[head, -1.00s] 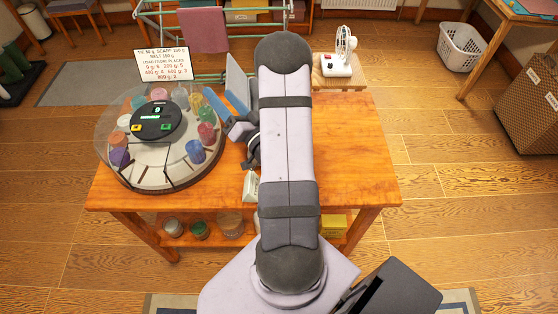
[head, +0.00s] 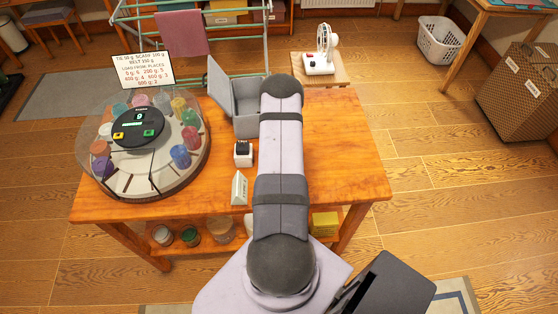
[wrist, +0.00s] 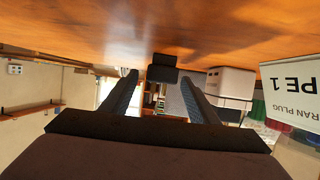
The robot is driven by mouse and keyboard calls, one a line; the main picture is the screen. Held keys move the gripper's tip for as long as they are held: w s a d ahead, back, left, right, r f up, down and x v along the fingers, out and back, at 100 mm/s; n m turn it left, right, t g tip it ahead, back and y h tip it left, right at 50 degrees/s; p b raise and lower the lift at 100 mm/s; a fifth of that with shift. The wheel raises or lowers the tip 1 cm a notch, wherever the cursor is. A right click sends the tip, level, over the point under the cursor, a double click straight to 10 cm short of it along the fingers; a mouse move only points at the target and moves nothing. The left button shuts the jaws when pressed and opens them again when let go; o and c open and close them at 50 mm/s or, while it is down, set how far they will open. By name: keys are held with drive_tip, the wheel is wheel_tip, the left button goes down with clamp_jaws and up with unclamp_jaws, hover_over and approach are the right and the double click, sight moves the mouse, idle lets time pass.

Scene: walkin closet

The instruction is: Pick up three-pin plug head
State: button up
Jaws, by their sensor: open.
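My gripper (wrist: 160,78) shows in the wrist view, which is upside down, with its two fingers apart and the tabletop at the top. A small black block (wrist: 162,62) sits on the wood just ahead, in line with the gap between the fingertips. It may be the three-pin plug head; I see no pins and cannot tell for sure. It looks free of the fingers. In the head view my arm hides the gripper and this block.
On the wooden table (head: 340,160) are a round carousel with coloured pieces (head: 134,183), an open grey box (head: 246,122), a small black-and-white block (head: 243,153) and a white tent sign (head: 240,189). The tabletop right of my arm is clear.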

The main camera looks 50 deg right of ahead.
drive_tip(key=shift+b+x, duration=0.5)
drive_tip(key=shift+x, duration=1.85)
drive_tip(key=shift+r, duration=0.15)
drive_tip(key=c, duration=1.1)
